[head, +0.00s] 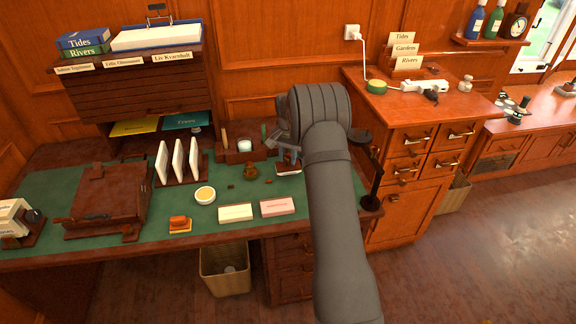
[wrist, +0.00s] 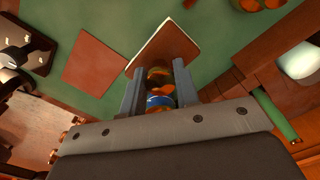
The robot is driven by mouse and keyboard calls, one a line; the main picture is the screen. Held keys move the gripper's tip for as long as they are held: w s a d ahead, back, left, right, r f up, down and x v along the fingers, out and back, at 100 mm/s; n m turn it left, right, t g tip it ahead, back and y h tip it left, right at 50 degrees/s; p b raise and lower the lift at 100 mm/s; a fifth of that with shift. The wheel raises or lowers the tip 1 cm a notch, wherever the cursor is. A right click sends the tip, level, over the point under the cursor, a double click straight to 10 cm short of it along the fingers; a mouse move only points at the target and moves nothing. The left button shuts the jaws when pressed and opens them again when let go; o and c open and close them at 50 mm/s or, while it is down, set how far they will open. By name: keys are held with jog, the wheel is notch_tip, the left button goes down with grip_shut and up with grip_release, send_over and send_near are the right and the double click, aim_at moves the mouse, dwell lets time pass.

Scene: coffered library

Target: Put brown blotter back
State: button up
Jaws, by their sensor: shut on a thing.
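My gripper (head: 286,153) is over the back right of the green desk top. In the wrist view its two grey fingers (wrist: 160,92) are shut on the brown blotter (wrist: 165,47), a brown plate with a pale edge, held beyond the fingertips. The blotter (head: 289,169) also shows in the head view, with a white strip along its lower edge. The part between the fingers looks rounded, with orange and blue patches. I cannot tell whether the blotter touches the desk. A flat reddish-brown rectangle (wrist: 93,62) lies on the green surface beside it.
A wooden inkstand (head: 240,153) with a white-topped well stands left of my gripper. A dark stand (head: 376,180) is to the right.

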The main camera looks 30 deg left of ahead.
aim_at(288, 165)
jog(key=shift+f, duration=1.95)
jog(key=shift+f, duration=0.15)
jog(key=o, duration=0.9)
notch_tip(288, 165, up, 12)
jog(key=shift+r, duration=0.15)
